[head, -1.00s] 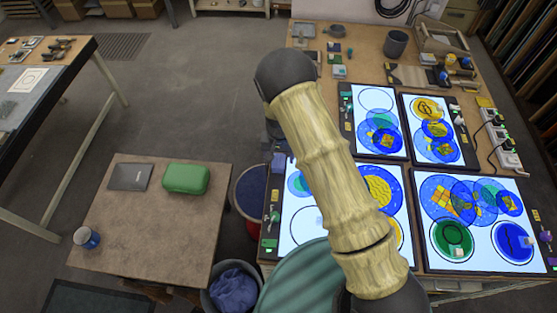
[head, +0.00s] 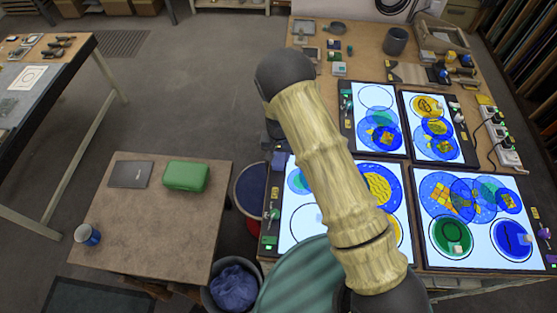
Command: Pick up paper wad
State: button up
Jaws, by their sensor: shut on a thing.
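I cannot single out the paper wad for sure. Small pale lumps lie on the lit panels, one on the green disc (head: 457,250) and one on the blue disc (head: 526,239) of the right front panel; they are too small to identify. My arm crosses the middle of the view and covers part of the left front panel (head: 296,235). My gripper does not show; what it holds is hidden too.
A low brown table (head: 150,235) at left carries a green case (head: 186,176), a dark flat box (head: 130,174) and a blue mug (head: 88,235). A bin with a blue bag (head: 233,288) stands beside it. The workbench's back holds a grey cup (head: 395,41). Floor at upper left is open.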

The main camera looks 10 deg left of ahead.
aim_at(279, 156)
notch_tip(279, 156, up, 10)
jog(key=b, duration=0.3)
dwell(0.4)
dwell(0.4)
jog(key=shift+o, duration=1.2)
jog(key=shift+c, duration=0.5)
